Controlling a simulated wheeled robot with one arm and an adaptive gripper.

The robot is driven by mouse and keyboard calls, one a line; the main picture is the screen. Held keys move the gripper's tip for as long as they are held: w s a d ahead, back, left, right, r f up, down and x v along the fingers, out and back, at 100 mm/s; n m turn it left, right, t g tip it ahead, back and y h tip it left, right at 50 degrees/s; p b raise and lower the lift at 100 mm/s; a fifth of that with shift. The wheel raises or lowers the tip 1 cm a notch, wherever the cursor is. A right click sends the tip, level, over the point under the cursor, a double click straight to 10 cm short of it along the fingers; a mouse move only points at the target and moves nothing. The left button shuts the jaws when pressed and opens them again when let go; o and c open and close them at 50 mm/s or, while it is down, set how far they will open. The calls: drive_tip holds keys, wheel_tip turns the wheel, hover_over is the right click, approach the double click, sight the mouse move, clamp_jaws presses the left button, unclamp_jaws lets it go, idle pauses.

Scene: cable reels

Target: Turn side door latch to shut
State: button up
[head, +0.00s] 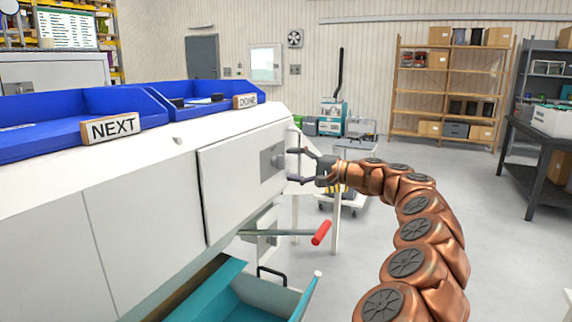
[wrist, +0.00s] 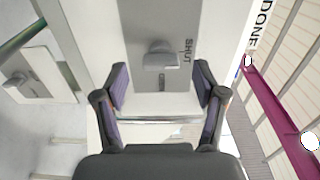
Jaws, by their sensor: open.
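The side door (head: 240,175) is a white panel on the cabinet and looks flush with it. Its latch (head: 278,160) is a small grey knob on a grey plate near the door's right edge. In the wrist view the latch (wrist: 160,52) sits ahead of my fingers, near the middle. The word SHUT (wrist: 187,50) is printed to its right, and a smaller, unclear label (wrist: 162,78) lies below it. My gripper (head: 292,165) is open and empty, facing the latch. In the wrist view my gripper's fingers (wrist: 161,82) stand apart, with the latch beyond their tips, seemingly untouched.
A lever with a red grip (head: 321,233) sticks out below the door. Under it a teal drawer (head: 255,300) stands open. Blue trays marked NEXT (head: 113,127) and DONE (head: 246,101) rest on the cabinet top. A small cart (head: 345,185) stands behind my gripper. Floor to the right is clear.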

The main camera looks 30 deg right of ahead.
drive_tip(key=v, duration=0.9)
idle(0.3)
